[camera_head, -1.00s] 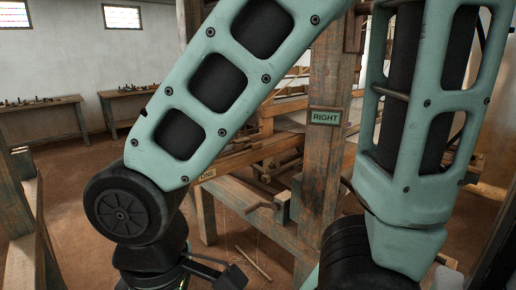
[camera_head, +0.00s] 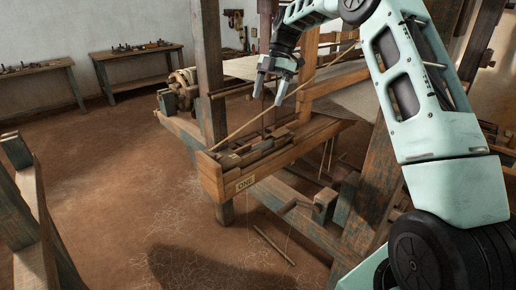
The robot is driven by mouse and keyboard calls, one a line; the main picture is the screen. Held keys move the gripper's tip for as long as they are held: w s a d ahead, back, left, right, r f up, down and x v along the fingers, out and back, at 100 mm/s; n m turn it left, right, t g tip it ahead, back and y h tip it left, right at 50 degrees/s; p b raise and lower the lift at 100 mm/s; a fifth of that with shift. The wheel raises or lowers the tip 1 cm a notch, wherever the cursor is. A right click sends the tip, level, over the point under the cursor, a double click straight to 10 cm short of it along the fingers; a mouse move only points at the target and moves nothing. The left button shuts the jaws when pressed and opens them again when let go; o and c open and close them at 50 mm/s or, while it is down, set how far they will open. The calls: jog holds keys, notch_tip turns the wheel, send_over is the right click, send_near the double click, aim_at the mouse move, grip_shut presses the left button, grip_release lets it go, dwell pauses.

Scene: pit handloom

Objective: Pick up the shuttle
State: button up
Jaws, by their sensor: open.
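My gripper (camera_head: 268,100) hangs open and empty, fingers pointing down, above and behind the wooden box (camera_head: 285,158) labelled ONE. The fingers are apart from everything below them. Several small wooden pieces (camera_head: 262,147) lie in and along the top of this box. One of them may be the shuttle, but at this size I cannot tell which.
A loom post (camera_head: 209,80) stands left of my gripper. A thin slanting rod (camera_head: 245,128) crosses behind the box. A stick (camera_head: 273,246) and loose threads lie on the floor. Benches (camera_head: 135,55) stand along the far wall.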

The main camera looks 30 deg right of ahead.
jog(key=p, duration=0.4)
send_over(252, 150)
jog(key=d, duration=0.2)
jog(key=f, duration=1.1)
jog(key=shift+w+d, duration=0.1)
jog(key=shift+d, duration=0.1)
jog(key=shift+a+f+p, duration=0.2)
jog(key=shift+f+p, duration=0.25)
jog(key=shift+p, duration=0.05)
jog(key=shift+p+x, duration=1.1)
jog(key=shift+x, duration=1.05)
jog(key=shift+w+d, duration=0.1)
jog(key=shift+w, duration=0.05)
jog(key=shift+c, duration=0.3)
jog(key=c, duration=1)
jog(key=shift+c, duration=0.9)
jog(key=shift+r, duration=0.15)
